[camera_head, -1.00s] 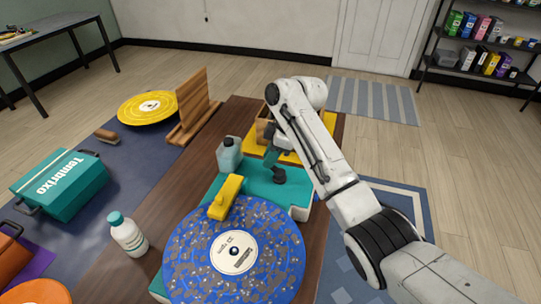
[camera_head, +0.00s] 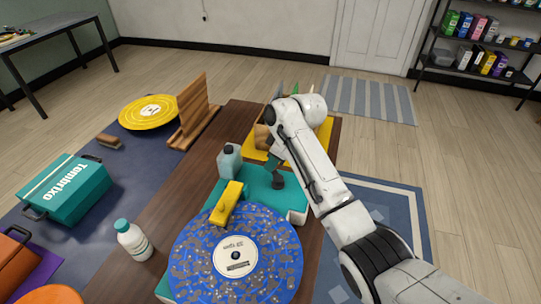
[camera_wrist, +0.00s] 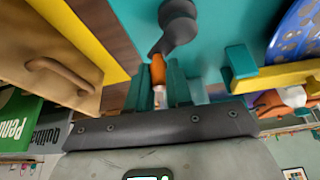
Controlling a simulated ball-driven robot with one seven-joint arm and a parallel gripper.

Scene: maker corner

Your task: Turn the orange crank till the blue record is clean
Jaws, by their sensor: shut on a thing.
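The blue record (camera_head: 205,282) lies flat on the teal record-cleaning machine (camera_head: 258,190). Grey-brown patches cover much of its blue face around a white label (camera_head: 236,256). A yellow arm (camera_head: 227,203) reaches over its far edge. In the wrist view, my gripper (camera_wrist: 160,76) is shut on the orange crank handle (camera_wrist: 158,67), with a teal finger on each side. The dark crank arm (camera_wrist: 178,25) joins the handle to the machine. In the head view, my gripper (camera_head: 273,160) is at the crank (camera_head: 277,180), and the orange handle is hidden.
A grey-green bottle (camera_head: 229,162) stands close to the machine's left side, and a white bottle (camera_head: 133,240) is left of the record. A yellow tray (camera_head: 256,154) lies beyond the machine. A wooden rack (camera_head: 193,110) and teal case (camera_head: 66,188) are farther left.

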